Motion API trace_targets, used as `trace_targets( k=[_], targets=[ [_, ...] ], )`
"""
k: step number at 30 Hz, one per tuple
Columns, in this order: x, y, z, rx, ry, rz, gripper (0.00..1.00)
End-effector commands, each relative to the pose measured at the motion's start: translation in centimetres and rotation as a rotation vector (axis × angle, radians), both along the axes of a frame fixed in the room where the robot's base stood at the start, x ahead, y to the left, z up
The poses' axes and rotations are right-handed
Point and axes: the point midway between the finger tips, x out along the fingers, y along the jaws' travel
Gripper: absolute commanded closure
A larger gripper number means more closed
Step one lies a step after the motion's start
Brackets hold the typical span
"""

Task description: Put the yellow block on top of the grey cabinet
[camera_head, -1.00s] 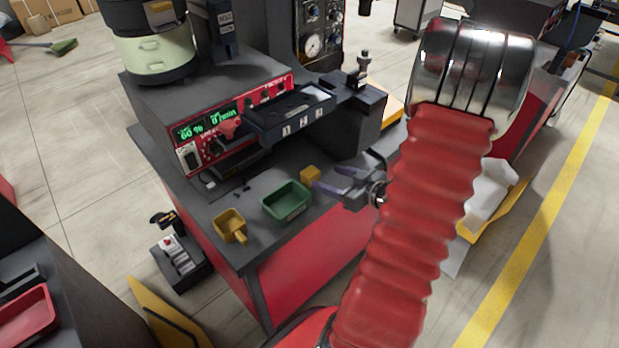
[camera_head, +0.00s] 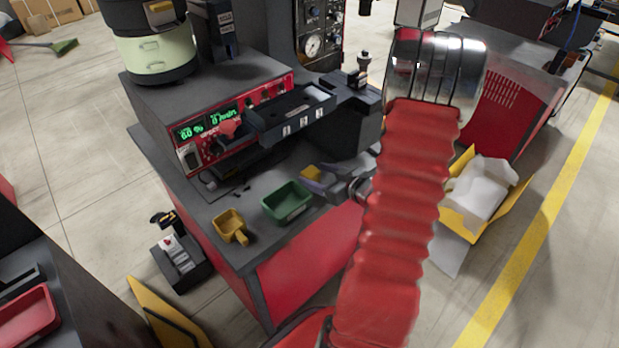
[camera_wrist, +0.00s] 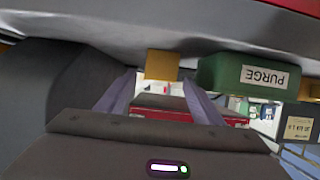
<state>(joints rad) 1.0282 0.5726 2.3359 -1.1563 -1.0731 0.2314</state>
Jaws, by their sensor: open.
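The yellow block (camera_head: 310,171) sits on the dark grey bench top, just behind and right of the green bin. My gripper (camera_head: 317,179) is open and low at the block, its purple-grey fingers reaching in from the right. In the wrist view the block (camera_wrist: 162,65) shows between and just beyond the two fingertips (camera_wrist: 159,82), with a gap to each. It is not gripped. A grey cabinet (camera_head: 215,88) with a red display panel stands behind on the bench; I cannot tell for sure that it is the cabinet named.
The green bin (camera_head: 287,202), labelled PURGE in the wrist view (camera_wrist: 225,74), is close beside the block. A yellow scoop-like bin (camera_head: 230,226) is further left. A dark tray (camera_head: 290,115) overhangs behind. A round feeder (camera_head: 155,50) occupies part of the cabinet's top.

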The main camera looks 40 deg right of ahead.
Motion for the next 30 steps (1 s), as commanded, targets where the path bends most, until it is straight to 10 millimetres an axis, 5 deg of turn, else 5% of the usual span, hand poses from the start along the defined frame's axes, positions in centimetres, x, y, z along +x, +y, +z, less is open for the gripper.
trace_targets(
  k=[7, 23, 30],
  targets=[
    [2.3, 0.1, -1.0, -0.001, 0.0, 0.0, 0.39],
    [2.4, 0.1, -1.1, 0.0, 0.0, -0.001, 0.39],
    [2.4, 0.1, -1.1, 0.0, 0.0, 0.0, 0.54]
  ],
)
